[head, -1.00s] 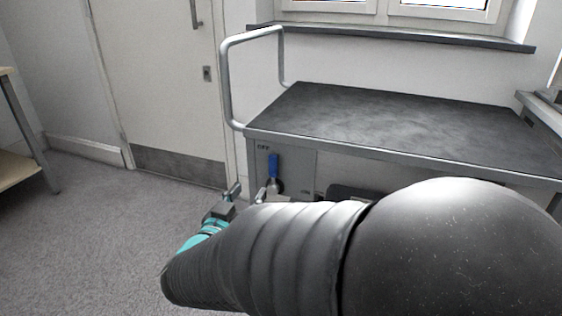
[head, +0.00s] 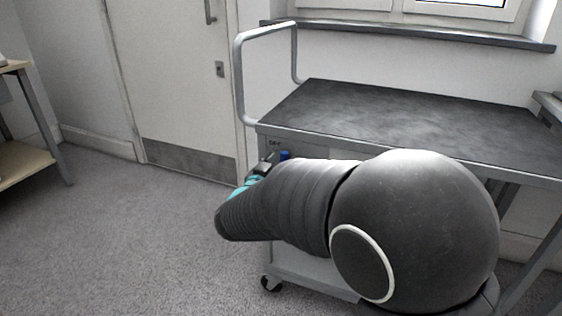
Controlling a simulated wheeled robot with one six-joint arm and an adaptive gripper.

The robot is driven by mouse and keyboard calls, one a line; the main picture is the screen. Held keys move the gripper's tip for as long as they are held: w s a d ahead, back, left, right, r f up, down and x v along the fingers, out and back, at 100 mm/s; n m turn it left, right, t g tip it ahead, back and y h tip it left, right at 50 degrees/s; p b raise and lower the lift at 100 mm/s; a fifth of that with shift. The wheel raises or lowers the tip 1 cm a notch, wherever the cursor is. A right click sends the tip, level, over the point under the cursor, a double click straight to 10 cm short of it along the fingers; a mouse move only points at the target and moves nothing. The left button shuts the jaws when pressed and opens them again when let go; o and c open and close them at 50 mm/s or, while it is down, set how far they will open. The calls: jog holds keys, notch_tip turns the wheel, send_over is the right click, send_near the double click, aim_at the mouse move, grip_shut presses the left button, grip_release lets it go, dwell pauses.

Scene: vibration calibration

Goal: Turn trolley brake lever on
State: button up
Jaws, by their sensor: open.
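The grey trolley (head: 400,117) has a dark top and a tubular push handle (head: 237,80) at its left end. Below the top's front left corner, a panel carries an "OFF" label. My gripper (head: 271,159) is open, just left of the lever tip in the picture. My arm partly covers the gripper, and contact with the lever cannot be made out.
A closed door (head: 175,85) stands behind at the left, and a wooden-topped shelf unit (head: 25,165) is at the far left. The carpet (head: 130,240) between is clear. The window sill (head: 420,33) is behind.

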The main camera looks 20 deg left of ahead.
jog(key=shift+w, duration=0.3)
grip_shut()
